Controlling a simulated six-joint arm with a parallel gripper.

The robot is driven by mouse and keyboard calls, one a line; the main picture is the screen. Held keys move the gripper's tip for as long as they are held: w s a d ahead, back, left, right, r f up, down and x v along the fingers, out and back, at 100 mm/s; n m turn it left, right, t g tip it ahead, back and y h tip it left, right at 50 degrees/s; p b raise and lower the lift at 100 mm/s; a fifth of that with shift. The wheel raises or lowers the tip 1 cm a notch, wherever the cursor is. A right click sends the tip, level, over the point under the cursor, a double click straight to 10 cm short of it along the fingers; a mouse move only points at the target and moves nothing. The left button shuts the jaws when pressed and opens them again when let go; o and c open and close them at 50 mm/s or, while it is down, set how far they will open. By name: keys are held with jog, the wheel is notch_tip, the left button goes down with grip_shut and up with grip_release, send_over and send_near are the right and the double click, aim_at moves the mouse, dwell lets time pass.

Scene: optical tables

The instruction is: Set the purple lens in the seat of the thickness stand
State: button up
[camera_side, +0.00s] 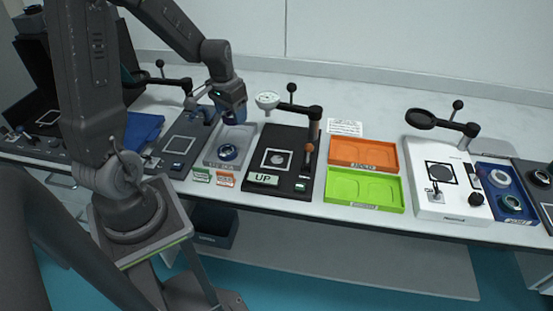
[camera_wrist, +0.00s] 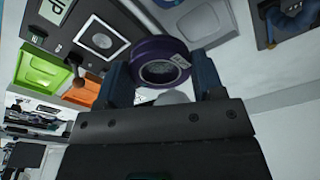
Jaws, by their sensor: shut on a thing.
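The purple lens (camera_wrist: 162,62), a dark purple ring with a small pale label, sits between the two blue fingers of my gripper (camera_wrist: 163,78) in the wrist view. The gripper is shut on its rim. In the side view my gripper (camera_side: 232,108) hangs above the back of the grey tray, left of the thickness stand; the lens is hard to make out there. The thickness stand (camera_side: 252,190) has a black base, a dial gauge (camera_side: 267,101), a lever and an "UP" sign. Its seat (camera_side: 277,159), a round pad in a white square, looks empty; it also shows in the wrist view (camera_wrist: 102,40).
The grey tray (camera_side: 212,161) holds another ringed lens (camera_side: 228,152). Right of the stand are an orange tray (camera_side: 362,142) and a green tray (camera_side: 350,200). The stand's gauge and upright post (camera_side: 314,125) rise near the seat. A white instrument (camera_side: 425,160) stands farther right.

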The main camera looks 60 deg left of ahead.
jog(key=shift+w+d+m, duration=0.3)
jog(key=shift+d+m, duration=0.3)
jog(key=shift+d, duration=0.1)
send_over(277, 159)
jog(key=f, duration=0.6)
jog(key=shift+s+d+f, duration=0.1)
jog(key=shift+s+f, duration=0.1)
jog(key=shift+f, duration=2.25)
jog(key=shift+f, duration=0.15)
jog(key=o, duration=0.9)
jog(key=shift+o, duration=0.2)
